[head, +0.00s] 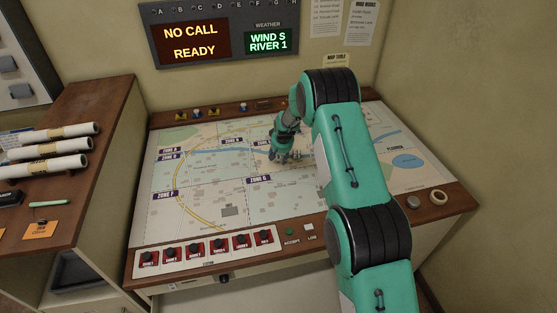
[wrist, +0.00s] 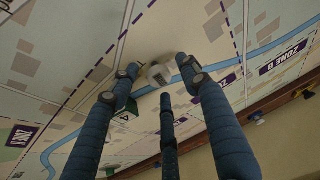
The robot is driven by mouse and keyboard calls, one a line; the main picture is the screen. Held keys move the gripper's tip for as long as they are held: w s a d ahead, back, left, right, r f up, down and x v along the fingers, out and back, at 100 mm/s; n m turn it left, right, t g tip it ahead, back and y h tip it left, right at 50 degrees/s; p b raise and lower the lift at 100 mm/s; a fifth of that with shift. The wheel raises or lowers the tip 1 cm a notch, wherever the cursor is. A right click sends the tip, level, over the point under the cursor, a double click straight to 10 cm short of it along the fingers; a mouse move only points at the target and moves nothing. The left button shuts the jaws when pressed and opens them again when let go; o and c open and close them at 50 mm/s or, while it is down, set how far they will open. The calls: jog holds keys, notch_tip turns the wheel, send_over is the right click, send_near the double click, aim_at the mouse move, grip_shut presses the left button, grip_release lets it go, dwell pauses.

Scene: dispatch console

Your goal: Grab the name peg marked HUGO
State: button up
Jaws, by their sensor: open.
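No name reading HUGO is legible in either view. My gripper (head: 283,155) is low over the middle of the map table (head: 190,225) in the head view. In the wrist view my gripper (wrist: 162,78) has its blue fingers spread open. A small pale round-topped piece (wrist: 158,74) shows between the fingertips, with a dark mark too small to read. I cannot tell whether any finger touches it. A dark green block with a pale mark (wrist: 127,112) is partly hidden behind the left finger.
Small knobs or pieces (head: 213,112) line the table's back rail. A row of red-and-black buttons (head: 191,252) runs along the front left. A tape roll (head: 438,197) lies at the right. Rolled papers (head: 55,146) rest on the left cabinet. The map's left half is mostly clear.

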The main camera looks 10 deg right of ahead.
aim_at(279, 159)
jog(key=c, duration=0.9)
jog(key=shift+r, duration=0.2)
jog(key=shift+r, duration=0.5)
jog(key=shift+v, duration=1.2)
jog(key=s, duration=0.5)
jog(key=s+r, duration=0.1)
jog(key=s, duration=0.9)
jog(key=shift+a+r, duration=0.25)
jog(key=shift+a, duration=0.05)
